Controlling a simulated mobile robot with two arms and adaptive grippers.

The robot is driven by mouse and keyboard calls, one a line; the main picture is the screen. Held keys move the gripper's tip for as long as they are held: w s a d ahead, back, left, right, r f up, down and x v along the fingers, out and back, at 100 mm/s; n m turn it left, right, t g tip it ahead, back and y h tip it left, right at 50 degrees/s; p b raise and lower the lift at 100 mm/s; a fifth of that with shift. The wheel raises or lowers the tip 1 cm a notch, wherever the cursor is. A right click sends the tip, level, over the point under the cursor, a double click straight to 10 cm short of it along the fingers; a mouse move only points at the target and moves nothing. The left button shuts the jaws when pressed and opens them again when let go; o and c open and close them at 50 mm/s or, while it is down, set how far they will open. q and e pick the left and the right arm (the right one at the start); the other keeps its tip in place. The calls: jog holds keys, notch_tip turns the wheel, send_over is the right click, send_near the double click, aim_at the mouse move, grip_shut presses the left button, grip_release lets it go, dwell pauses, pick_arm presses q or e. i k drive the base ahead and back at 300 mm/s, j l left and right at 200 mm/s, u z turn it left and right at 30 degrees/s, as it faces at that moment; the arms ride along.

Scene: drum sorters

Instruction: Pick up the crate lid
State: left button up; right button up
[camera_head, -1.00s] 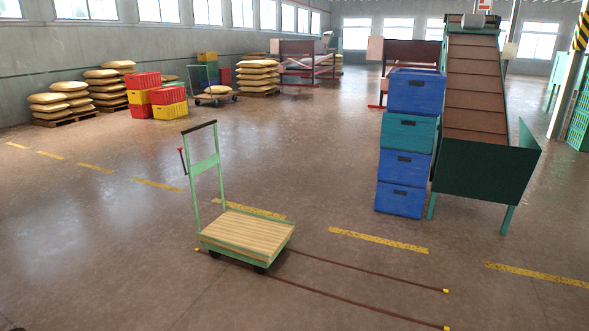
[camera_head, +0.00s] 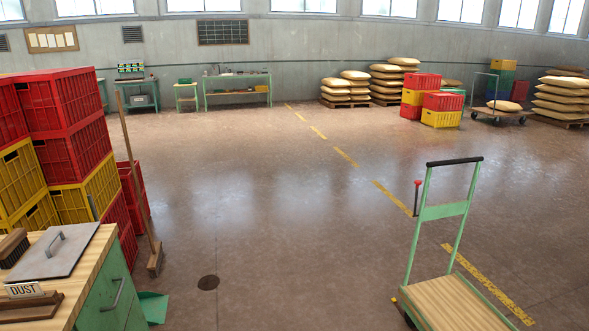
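A flat grey metal lid with a raised bar handle (camera_head: 57,251) lies on the wooden top of a green cabinet (camera_head: 98,262) at the lower left. It looks like the crate lid, though I cannot tell what, if anything, is under it. A brush (camera_head: 12,247) lies at its left edge, and a sign reading "DUST" (camera_head: 27,292) stands in front of it on a wooden base. Neither of my grippers is in view.
Red and yellow crates (camera_head: 75,145) are stacked behind the cabinet, with a broom (camera_head: 138,190) leaning there and a green dustpan (camera_head: 153,307) on the floor. A green flatbed trolley (camera_head: 455,300) stands at the lower right. The middle floor is clear.

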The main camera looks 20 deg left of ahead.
aim_at(55, 254)
jog(key=i+j+u, duration=0.2)
jog(key=i+u, duration=0.2)
jog(key=i+j+u, duration=0.1)
jog(key=i+u, duration=0.6)
jog(key=u, duration=0.15)
jog(key=i+l+u, duration=0.2)
jog(key=i+u, duration=0.2)
jog(key=i+l+u, duration=0.25)
jog(key=u, duration=0.15)
